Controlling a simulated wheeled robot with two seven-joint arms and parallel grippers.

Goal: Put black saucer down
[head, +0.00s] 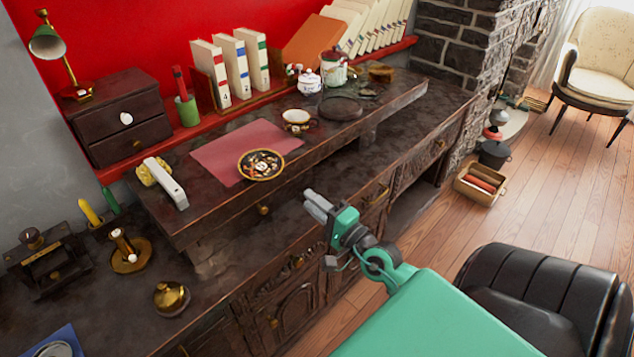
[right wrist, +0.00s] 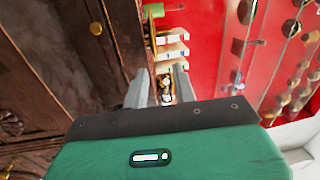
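The black saucer (head: 261,165), with a gold rim and a coloured pattern, lies flat at the front edge of the pink mat (head: 222,158) on the raised shelf of the sideboard. My right gripper (head: 316,205) is in front of the shelf, to the right of the saucer and apart from it. In the right wrist view my right gripper (right wrist: 163,88) shows two parted fingers with nothing held. A small patterned thing shows in the gap beyond them; I cannot tell what it is. My left gripper is not in view.
A patterned cup (head: 297,120) and a dark round plate (head: 341,107) stand behind the saucer. A white lidded pot (head: 309,83) and upright books (head: 230,66) are farther back. A brass pot (head: 171,298) sits on the lower top. The mat's left part is bare.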

